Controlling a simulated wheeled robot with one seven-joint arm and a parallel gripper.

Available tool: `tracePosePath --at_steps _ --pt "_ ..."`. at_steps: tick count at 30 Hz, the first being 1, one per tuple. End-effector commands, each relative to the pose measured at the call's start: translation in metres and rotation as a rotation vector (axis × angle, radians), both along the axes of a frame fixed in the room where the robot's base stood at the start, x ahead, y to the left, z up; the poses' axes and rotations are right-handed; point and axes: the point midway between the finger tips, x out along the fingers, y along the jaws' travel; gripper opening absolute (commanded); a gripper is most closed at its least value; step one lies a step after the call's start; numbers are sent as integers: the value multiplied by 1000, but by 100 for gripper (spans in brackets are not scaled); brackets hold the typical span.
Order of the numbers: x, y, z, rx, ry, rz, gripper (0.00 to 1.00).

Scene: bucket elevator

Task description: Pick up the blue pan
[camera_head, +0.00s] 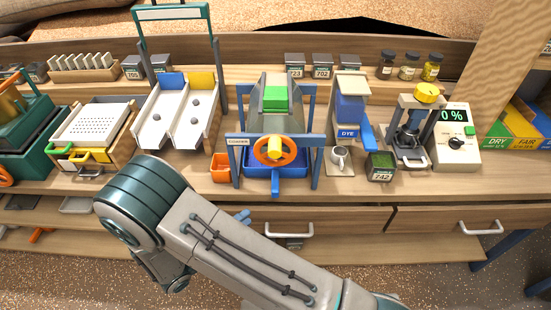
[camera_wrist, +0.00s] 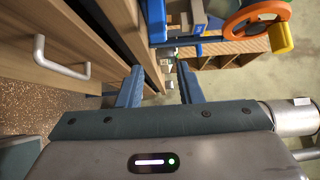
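The blue pan (camera_head: 291,171) sits on the bench in the middle of the head view, at the foot of a blue-framed machine with an orange handwheel (camera_head: 274,152). A short blue tab sticks out at its front. My gripper (camera_wrist: 160,84) is open and empty in the wrist view, its two blue fingers apart. In the head view only its blue fingertips (camera_head: 242,215) show past my arm, in front of the bench edge, left of the pan and nearer.
A small orange bin (camera_head: 221,167) stands left of the pan. Drawers with pale handles (camera_head: 289,229) lie below the bench top; one handle is also close in the wrist view (camera_wrist: 60,62).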

Motion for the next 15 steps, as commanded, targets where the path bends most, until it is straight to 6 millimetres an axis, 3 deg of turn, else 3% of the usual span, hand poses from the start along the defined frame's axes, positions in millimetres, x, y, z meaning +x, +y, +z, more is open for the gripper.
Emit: tracePosePath --at_steps 4,15 --pt "9 -8 -3 -29 10 14 33" --pt "54 -57 -3 -26 11 10 33"
